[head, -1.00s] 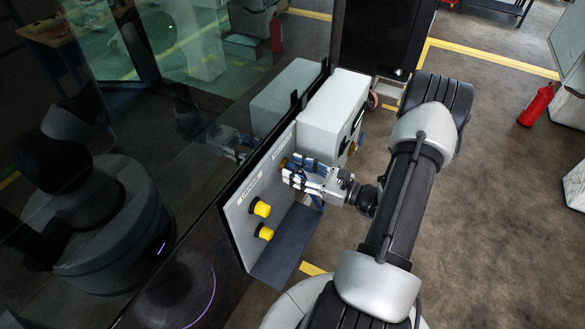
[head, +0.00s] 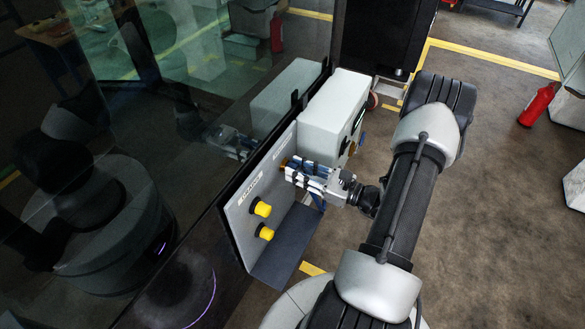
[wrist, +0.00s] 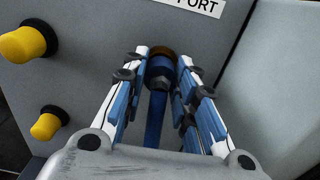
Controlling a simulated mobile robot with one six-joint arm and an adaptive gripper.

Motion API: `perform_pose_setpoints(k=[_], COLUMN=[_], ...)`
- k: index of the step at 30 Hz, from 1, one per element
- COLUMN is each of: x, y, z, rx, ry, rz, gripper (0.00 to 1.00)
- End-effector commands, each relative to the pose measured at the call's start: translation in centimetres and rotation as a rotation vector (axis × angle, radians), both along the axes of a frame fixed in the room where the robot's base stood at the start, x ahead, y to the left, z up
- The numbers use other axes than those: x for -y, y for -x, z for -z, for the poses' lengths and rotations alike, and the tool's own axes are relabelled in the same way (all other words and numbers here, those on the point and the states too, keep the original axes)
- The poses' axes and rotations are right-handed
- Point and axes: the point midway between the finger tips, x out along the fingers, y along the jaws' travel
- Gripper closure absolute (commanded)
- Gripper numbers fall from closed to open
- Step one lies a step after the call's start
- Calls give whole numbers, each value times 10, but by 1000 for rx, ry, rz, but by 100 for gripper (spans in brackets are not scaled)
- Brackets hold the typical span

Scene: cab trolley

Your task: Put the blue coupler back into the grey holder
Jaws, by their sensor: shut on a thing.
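My gripper (head: 296,168) is in front of the grey panel, its fingers pointing at it. In the wrist view my gripper (wrist: 160,75) has its two white-and-blue fingers on either side of the blue coupler (wrist: 157,82), shut on it. A blue hose (wrist: 154,125) runs back from the coupler between the fingers. A brass-coloured ring (wrist: 161,50) shows just beyond the coupler's front end; I cannot tell whether they touch. In the head view the fingers mostly hide the coupler. I cannot identify the grey holder with certainty.
The grey panel (head: 240,215) carries two yellow knobs (head: 262,208) and labels, with a dark shelf (head: 285,255) below. A pale box (head: 333,112) juts out beside my gripper. Dark glass (head: 160,100) lies left. Floor at the right is open, with a red extinguisher (head: 537,104).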

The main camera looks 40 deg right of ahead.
Motion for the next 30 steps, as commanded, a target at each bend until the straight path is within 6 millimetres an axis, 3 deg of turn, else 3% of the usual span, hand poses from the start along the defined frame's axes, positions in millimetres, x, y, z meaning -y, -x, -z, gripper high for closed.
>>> perform_pose_setpoints(k=[30], x=[16], y=[38], z=[0], rx=[-1], ry=[0], rz=[1], gripper=[100])
